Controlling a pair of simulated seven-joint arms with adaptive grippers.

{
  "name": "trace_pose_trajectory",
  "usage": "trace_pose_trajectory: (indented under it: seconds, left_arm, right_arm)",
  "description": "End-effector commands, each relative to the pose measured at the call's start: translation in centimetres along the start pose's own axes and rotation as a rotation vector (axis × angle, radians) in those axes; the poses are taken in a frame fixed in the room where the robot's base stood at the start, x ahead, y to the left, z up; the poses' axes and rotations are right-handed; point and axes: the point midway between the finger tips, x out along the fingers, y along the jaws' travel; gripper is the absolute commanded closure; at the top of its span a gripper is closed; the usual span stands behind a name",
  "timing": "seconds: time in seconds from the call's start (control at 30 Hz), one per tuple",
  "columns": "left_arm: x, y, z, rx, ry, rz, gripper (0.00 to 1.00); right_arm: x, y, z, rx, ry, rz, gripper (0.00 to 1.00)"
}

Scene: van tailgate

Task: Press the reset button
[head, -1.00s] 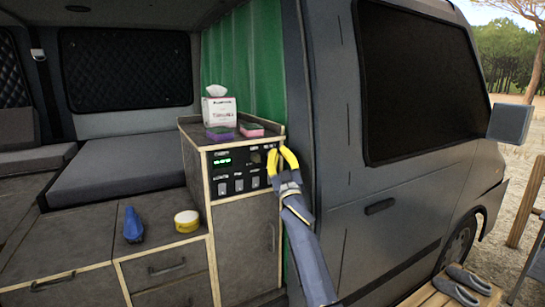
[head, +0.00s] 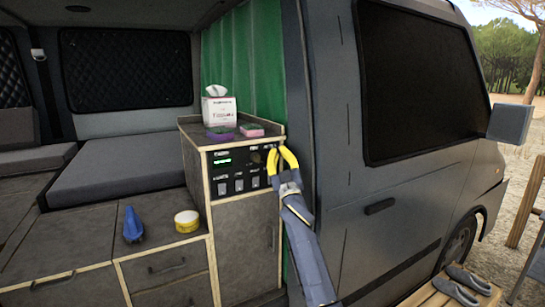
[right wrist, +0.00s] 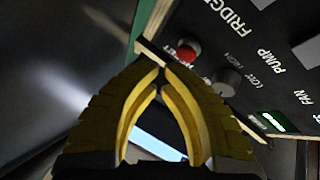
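The reset button is a small red round button (right wrist: 187,50) on the black control panel (head: 237,186). In the right wrist view its label is partly covered, with only the last letters showing. My right gripper (right wrist: 160,72) has its yellow-lined fingertips together with nothing between them. The tips are just left of and below the red button in that view; I cannot tell whether they touch it. In the head view my right gripper (head: 277,160) is at the panel's upper right corner and hides the button. My left gripper is not in view.
A grey knob (right wrist: 227,82) is beside the button, and several switches (head: 238,184) line the panel. A tissue box (head: 218,111) and two sponges (head: 252,130) sit on the cabinet top. The van's door pillar (head: 318,130) is close on the right.

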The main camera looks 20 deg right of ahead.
Motion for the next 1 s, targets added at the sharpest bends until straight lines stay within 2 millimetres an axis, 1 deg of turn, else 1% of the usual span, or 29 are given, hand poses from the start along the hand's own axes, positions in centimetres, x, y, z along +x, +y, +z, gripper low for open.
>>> trace_pose_trajectory:
  seconds: [0.2, 1.0]
  left_arm:
    - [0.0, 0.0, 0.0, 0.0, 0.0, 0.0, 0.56]
    - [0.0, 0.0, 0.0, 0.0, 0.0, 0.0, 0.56]
  right_arm:
    - [0.5, -0.23, 0.22, 0.001, 0.0, 0.0, 1.0]
    - [0.77, -0.42, 0.42, 0.001, 0.0, 0.0, 1.0]
